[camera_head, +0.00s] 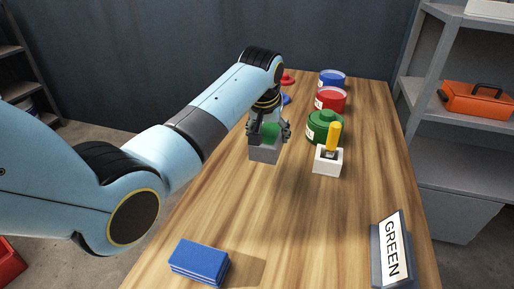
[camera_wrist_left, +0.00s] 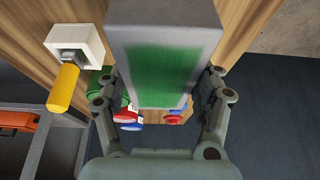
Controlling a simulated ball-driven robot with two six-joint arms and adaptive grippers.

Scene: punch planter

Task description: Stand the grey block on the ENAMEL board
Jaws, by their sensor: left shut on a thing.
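My left gripper (camera_head: 268,130) is shut on the grey block (camera_head: 264,154), over the middle of the table. In the left wrist view the grey block (camera_wrist_left: 165,18) has a green patch on its broad face and lies between the two fingers (camera_wrist_left: 160,110). I cannot tell whether the block touches the table. No board marked ENAMEL can be read. A sign reading GREEN (camera_head: 393,250) stands at the front right of the table. My right gripper is not in view.
A white holder (camera_head: 328,168) with a yellow-handled tool (camera_head: 334,136) stands right of the block. Behind it are green (camera_head: 318,125), red (camera_head: 331,97) and blue (camera_head: 332,77) cans. A blue stack (camera_head: 199,261) lies at the front left. The middle front of the wooden table (camera_head: 300,230) is clear.

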